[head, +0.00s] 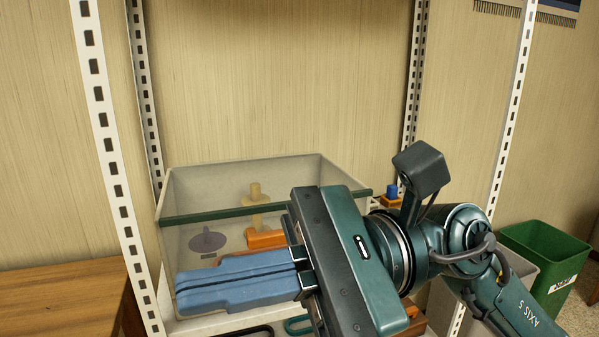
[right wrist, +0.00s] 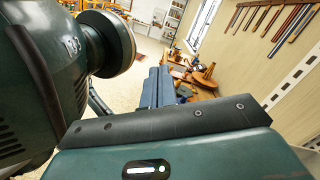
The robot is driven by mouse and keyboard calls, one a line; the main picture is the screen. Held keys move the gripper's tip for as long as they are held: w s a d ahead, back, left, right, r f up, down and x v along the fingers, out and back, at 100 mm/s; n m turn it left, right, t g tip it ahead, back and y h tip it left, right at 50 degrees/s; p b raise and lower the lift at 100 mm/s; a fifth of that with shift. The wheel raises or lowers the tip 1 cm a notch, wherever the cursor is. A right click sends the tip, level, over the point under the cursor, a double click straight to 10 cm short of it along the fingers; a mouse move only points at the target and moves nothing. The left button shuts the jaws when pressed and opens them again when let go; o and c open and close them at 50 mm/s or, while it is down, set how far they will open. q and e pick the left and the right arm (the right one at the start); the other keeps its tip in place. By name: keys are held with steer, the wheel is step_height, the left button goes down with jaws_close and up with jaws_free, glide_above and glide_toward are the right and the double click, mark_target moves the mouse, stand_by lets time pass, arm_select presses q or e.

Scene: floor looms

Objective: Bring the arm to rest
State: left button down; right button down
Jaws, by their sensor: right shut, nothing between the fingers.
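My right gripper (head: 180,292) reaches in from the right of the head view, its long blue fingers pointing left and lying together, with nothing between them. The fingers and the dark palm are in front of the lower part of a translucent bin and hide some of it. I cannot tell whether they touch it. In the right wrist view the blue fingers of the right gripper (right wrist: 158,82) point away from the camera, toward the room. My left gripper is in neither view.
The translucent bin (head: 330,173) with a dark green band stands between perforated white shelf posts (head: 106,150). It holds a yellowish peg, a purple piece and an orange piece. A blue-topped item (head: 392,191) is behind my wrist. A green bin (head: 545,262) stands right, a wooden table (head: 60,295) left.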

steer(key=w+d+r+m+t+y+p, duration=0.3)
steer(key=w+m+t+y, duration=0.55)
steer(key=m, duration=0.85)
steer(key=w+d+f+m+t+h+p, duration=0.1)
steer(key=w+d+f+m+t+h, duration=0.4)
steer(key=m+t, duration=0.6)
steer(key=w+d+f+m+t+h+p, duration=0.3)
steer(key=f+m+t+h, duration=0.35)
steer(key=m, duration=0.85)
steer(key=s+d+f+m+g+h, duration=0.1)
steer(key=d+f+m+h, duration=0.25)
steer(key=f+m, duration=0.4)
steer(key=s+d+f+m+g+h, duration=0.15)
steer(key=f+m+h, duration=0.35)
steer(key=f, duration=0.6)
arm_select(q)
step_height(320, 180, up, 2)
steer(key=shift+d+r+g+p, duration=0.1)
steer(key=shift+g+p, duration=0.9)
steer(key=shift+p, duration=0.15)
arm_select(e)
steer(key=s+d+f+m+g+h, duration=0.2)
steer(key=s+f+m+g, duration=0.4)
steer(key=s+f, duration=0.4)
step_height(320, 180, down, 3)
steer(key=shift+s+d+f, duration=0.15)
steer(key=shift+s+d, duration=0.05)
steer(key=shift+d, duration=0.3)
